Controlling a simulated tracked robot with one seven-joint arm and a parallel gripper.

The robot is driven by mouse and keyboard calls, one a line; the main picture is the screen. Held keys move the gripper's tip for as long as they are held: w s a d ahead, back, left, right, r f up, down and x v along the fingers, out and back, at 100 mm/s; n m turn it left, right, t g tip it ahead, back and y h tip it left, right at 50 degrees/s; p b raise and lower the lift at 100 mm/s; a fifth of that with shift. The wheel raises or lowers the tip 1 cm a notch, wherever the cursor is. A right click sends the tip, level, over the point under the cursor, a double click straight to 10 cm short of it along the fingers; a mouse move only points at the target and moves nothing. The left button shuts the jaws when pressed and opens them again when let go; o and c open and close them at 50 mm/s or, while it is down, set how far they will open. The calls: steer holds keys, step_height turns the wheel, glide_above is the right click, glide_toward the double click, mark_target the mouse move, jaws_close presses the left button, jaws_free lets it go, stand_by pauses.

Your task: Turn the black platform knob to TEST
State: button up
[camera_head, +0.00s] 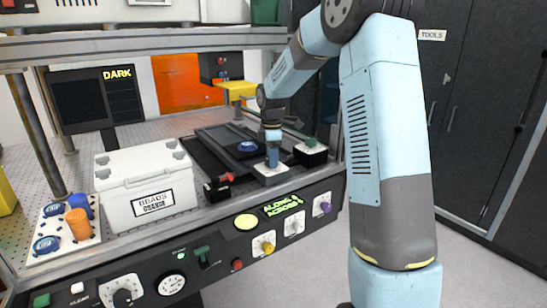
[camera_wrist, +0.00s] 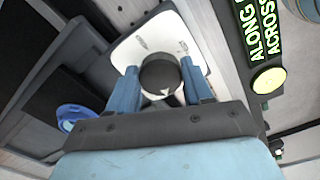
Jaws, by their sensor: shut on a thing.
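The black platform knob (camera_wrist: 160,74) sits on a white square plate (camera_wrist: 128,52) in the wrist view. A pale pointer mark shows on the knob's lower side, towards my gripper. The small labels on the plate are too blurred to read. My gripper (camera_wrist: 161,86) points down with its blue fingers on either side of the knob, shut on it. In the head view my gripper (camera_head: 272,160) stands over the white plate (camera_head: 271,174), and the fingers hide the knob.
A blue disc (camera_head: 247,146) lies behind. A white "BEADS" box (camera_head: 147,187) stands left. The front panel (camera_head: 213,242) carries knobs and a lit "ALONG ACROSS" sign (camera_head: 283,206).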

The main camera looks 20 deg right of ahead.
steer(key=m, duration=0.6)
steer(key=shift+w+a+r+m, duration=0.15)
steer(key=shift+m, duration=0.15)
steer(key=m, duration=1.2)
steer(key=shift+m, duration=0.4)
steer(key=m, duration=0.6)
steer(key=shift+s+f, duration=0.2)
steer(key=m, duration=0.6)
steer(key=shift+a+m, duration=0.1)
steer(key=shift+m, duration=0.2)
steer(key=m, duration=0.6)
steer(key=shift+w+r, duration=0.1)
steer(key=shift+w, duration=0.05)
steer(key=m, duration=0.5)
steer(key=shift+w+m, duration=0.1)
steer(key=shift+m, duration=0.3)
steer(key=m, duration=0.5)
steer(key=shift+m, duration=0.7)
